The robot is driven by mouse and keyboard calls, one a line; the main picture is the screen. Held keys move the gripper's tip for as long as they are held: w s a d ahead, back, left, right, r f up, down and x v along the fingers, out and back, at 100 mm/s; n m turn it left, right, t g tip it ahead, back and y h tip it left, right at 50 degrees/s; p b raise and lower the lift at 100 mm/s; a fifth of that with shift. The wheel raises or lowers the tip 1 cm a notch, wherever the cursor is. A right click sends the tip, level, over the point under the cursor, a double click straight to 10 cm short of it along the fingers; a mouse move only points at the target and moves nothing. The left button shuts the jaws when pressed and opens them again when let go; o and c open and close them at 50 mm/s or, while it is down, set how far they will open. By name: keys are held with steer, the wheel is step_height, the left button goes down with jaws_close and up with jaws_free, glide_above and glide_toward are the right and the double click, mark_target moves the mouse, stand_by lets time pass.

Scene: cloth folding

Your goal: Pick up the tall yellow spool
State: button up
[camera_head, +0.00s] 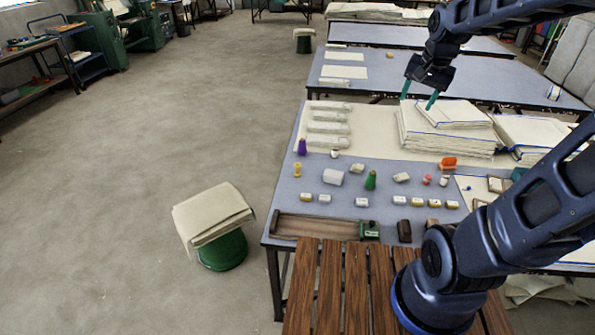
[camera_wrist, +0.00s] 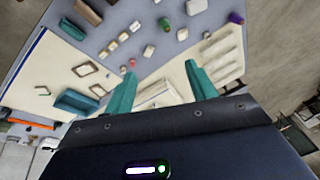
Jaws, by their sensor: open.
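The tall yellow spool (camera_head: 297,169) stands upright near the left edge of the blue-grey table (camera_head: 285,200), in front of a purple cone. I cannot make it out in the wrist view. My gripper (camera_head: 419,95) is high over the back of the table, above the stacked cloth, well to the right of and behind the spool. Its two teal fingers are apart with nothing between them; they also show in the wrist view (camera_wrist: 161,72).
A purple cone (camera_head: 302,147), white block (camera_head: 332,178) and green cone (camera_head: 371,180) stand near the spool. Several rolled cloths (camera_head: 328,128) lie behind it. A cloth stack (camera_head: 445,135) rises at the right. A wooden tray (camera_head: 310,227) lies along the front edge.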

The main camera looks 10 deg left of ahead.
steer(key=w+a+f+m+g, duration=0.1)
steer(key=w+a+f+m, duration=0.4)
steer(key=w+a, duration=0.5)
steer(key=m+g, duration=0.2)
steer(key=m, duration=0.5)
glide_above(298, 164)
steer(key=shift+h, duration=0.4)
steer(key=f, duration=3)
steer(key=shift+s+d+f, duration=0.1)
steer(key=shift+s+f, duration=0.2)
steer(key=shift+f, duration=0.05)
steer(key=shift+w+a+f, duration=0.1)
steer(key=shift+f, duration=2.65)
steer(key=shift+w+a+f, duration=0.1)
steer(key=shift+f, duration=2.65)
steer(key=shift+c, duration=0.3)
steer(key=c, duration=1)
